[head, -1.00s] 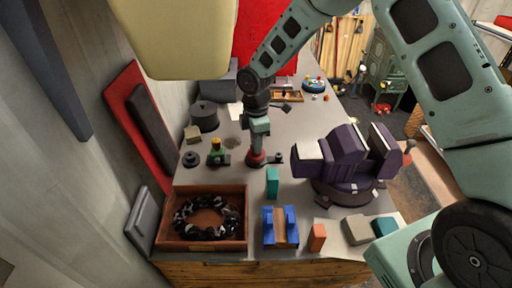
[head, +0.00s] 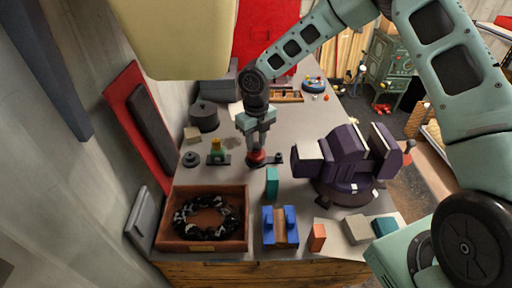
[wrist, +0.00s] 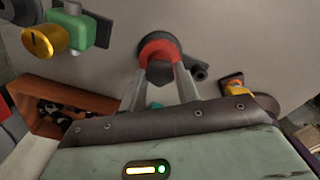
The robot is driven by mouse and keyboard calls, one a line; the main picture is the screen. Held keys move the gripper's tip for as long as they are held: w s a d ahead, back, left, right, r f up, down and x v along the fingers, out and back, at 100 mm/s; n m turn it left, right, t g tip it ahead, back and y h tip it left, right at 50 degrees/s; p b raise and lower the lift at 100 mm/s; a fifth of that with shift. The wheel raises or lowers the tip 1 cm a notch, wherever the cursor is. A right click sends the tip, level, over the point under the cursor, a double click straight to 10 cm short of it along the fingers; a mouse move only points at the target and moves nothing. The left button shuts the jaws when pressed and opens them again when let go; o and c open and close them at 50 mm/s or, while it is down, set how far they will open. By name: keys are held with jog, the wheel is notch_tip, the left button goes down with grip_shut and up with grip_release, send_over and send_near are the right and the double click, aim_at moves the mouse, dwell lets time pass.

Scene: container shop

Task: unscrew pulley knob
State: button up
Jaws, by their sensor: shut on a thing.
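A red round knob (head: 257,157) sits on a dark base with a short side arm, in the middle of the bench. In the wrist view the red knob (wrist: 161,48) lies between the two fingers, with a dark faceted part in its centre. My gripper (head: 256,151) points down onto it and is shut on it; the fingertips (wrist: 160,75) touch its near side. Part of the knob is hidden by the fingers. I cannot tell from these views how far the knob is threaded on.
A green block with a gold knob (head: 218,152) and a dark disc (head: 190,159) stand left. A wooden tray with a dark chain (head: 203,247) is in front, with a blue block (head: 268,228) beside it. A purple machine (head: 345,165) stands close on the right.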

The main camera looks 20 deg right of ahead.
jog(key=n, duration=0.5)
jog(key=shift+r+n, duration=0.1)
jog(key=shift+n, duration=0.2)
jog(key=o, duration=1.1)
jog(key=shift+c, duration=1.1)
